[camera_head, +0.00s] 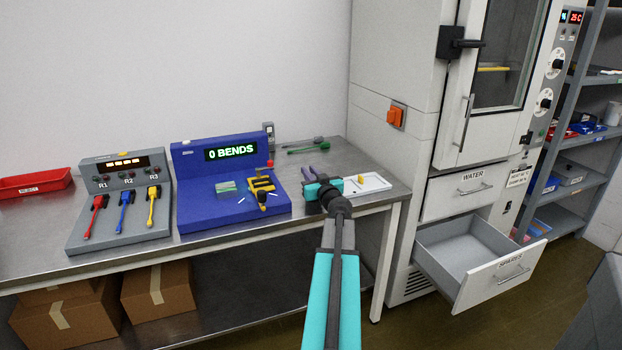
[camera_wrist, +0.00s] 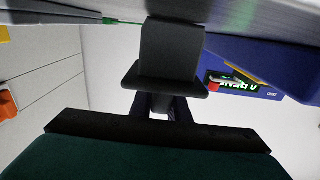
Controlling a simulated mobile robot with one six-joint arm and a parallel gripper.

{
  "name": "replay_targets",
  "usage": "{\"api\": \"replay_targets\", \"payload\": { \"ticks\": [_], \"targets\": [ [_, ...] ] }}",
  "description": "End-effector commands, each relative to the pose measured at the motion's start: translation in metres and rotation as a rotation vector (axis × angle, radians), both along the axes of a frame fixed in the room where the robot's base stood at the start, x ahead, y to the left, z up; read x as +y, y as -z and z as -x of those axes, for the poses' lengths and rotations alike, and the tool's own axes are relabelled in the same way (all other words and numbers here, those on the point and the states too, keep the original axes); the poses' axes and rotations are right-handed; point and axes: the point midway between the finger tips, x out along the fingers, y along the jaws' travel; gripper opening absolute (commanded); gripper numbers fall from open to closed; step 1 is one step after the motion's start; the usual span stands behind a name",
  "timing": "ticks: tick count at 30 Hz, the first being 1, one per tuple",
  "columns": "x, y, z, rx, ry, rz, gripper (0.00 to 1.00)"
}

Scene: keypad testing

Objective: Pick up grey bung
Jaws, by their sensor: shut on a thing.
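My gripper (camera_head: 317,173) is over the right end of the steel bench, beside the white tray (camera_head: 380,184). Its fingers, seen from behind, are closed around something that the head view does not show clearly. In the wrist view, the fingers (camera_wrist: 160,102) meet a dark grey stepped block with a wide flange. This looks like the grey bung (camera_wrist: 171,52), and it fills the middle of that view. I cannot tell whether it touches the bench.
A blue bend tester (camera_head: 235,212) reading "0 BENDS" stands left of my gripper. A grey test panel (camera_head: 120,232) is further left. A yellow piece (camera_head: 361,179) lies in the tray. The SPARES drawer (camera_head: 497,284) hangs open at right. A green-handled tool (camera_head: 308,149) lies behind.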

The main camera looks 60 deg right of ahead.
Motion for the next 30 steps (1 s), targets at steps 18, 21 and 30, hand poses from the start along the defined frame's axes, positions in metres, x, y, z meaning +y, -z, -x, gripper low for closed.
{"api": "replay_targets", "payload": {
  "ticks": [18, 21, 30],
  "targets": [
    [0.006, -0.035, 0.030, -0.001, 0.004, 0.001, 0.00],
    [0.009, -0.036, 0.050, -0.001, 0.004, 0.001, 0.00],
    [0.020, -0.043, 0.113, 0.000, 0.004, 0.001, 0.00]
  ]
}}
